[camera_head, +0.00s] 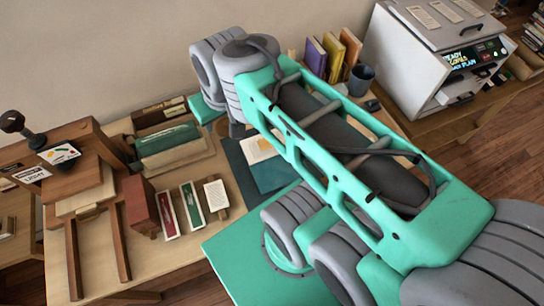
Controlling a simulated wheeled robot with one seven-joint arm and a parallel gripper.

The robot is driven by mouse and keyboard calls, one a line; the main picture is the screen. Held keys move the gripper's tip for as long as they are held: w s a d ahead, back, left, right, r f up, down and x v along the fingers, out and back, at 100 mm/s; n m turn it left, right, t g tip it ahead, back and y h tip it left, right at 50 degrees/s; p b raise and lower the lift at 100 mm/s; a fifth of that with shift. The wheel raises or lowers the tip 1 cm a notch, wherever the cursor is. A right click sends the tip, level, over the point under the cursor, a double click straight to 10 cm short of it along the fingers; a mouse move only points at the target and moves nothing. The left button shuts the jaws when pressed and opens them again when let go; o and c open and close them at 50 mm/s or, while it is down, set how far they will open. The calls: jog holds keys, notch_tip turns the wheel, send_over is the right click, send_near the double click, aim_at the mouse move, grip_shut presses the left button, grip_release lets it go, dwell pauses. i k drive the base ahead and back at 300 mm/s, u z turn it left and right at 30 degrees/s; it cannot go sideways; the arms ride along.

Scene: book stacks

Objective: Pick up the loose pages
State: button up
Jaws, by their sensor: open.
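White pages (257,149) with a small yellowish patch lie on a dark teal mat or folder (240,170) near the middle of the table. They look like the loose pages, but my arm hides part of this area and I cannot tell how many sheets there are. My green and grey arm (330,150) stretches from the lower right across the table to the upper left. My gripper's fingers do not show in this view. Nothing visible touches the pages.
A wooden press (85,165) stands at the left. Red, green and cream books (192,206) lie beside it, with a holder of green books (168,140) behind. Upright books (333,55), a dark cup (360,79) and a white machine (415,60) stand at the back right.

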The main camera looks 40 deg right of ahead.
aim_at(216, 199)
jog(key=u, duration=0.4)
jog(key=k, duration=1.1)
jog(key=u, duration=1.55)
jog(key=i, duration=0.8)
jog(key=z, duration=0.5)
jog(key=i, duration=0.8)
jog(key=z, duration=0.85)
